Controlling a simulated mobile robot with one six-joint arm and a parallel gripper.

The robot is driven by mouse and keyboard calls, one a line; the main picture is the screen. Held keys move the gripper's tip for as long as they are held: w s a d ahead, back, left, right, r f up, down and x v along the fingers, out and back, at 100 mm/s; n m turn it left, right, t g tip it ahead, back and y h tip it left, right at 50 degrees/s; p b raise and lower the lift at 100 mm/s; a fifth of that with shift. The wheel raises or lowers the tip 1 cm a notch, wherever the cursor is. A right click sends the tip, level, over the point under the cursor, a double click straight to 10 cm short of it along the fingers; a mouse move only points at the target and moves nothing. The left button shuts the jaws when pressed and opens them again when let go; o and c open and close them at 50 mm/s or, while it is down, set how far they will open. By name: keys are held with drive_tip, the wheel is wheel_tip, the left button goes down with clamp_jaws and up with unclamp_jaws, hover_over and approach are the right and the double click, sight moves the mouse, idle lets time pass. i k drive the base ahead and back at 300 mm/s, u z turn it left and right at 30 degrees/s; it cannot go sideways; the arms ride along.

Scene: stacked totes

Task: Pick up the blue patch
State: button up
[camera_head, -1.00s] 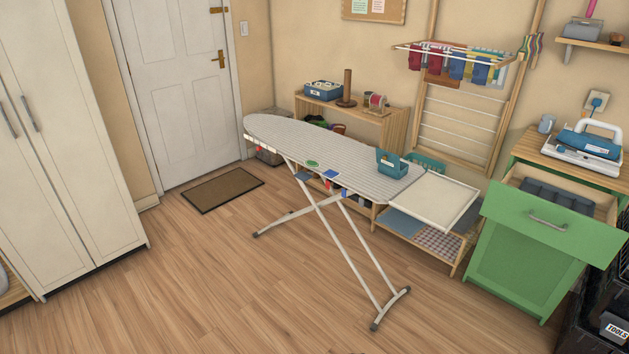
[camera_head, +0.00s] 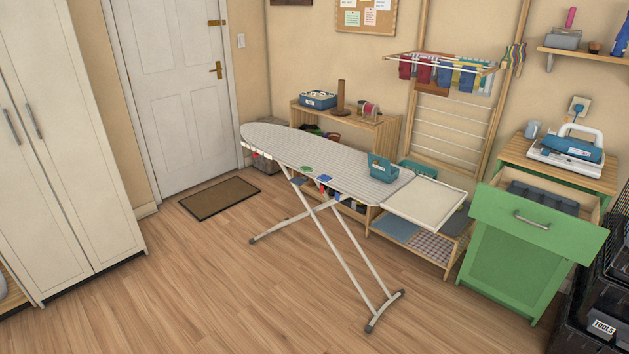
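A small blue patch (camera_head: 325,178) lies flat on the near edge of the ironing board (camera_head: 290,148), right of a small green patch (camera_head: 306,169). A teal basket (camera_head: 383,169) stands on the board to the right of the blue patch. Small coloured items hang along the board's near side below the patches. My gripper is not in view.
A white tray (camera_head: 424,204) extends from the board's right end. The green cabinet (camera_head: 515,265) at right has its drawer (camera_head: 540,225) pulled open. A white wardrobe (camera_head: 70,190) stands at left. The wooden floor (camera_head: 200,290) in front of the board is clear, with a doormat (camera_head: 219,198) behind.

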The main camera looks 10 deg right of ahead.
sight(324, 178)
drive_tip(key=z, duration=0.1)
drive_tip(key=i, duration=0.95)
drive_tip(key=u, duration=0.1)
drive_tip(key=k, duration=1.35)
drive_tip(key=u, duration=0.45)
drive_tip(key=i, duration=1.05)
drive_tip(key=u, duration=0.35)
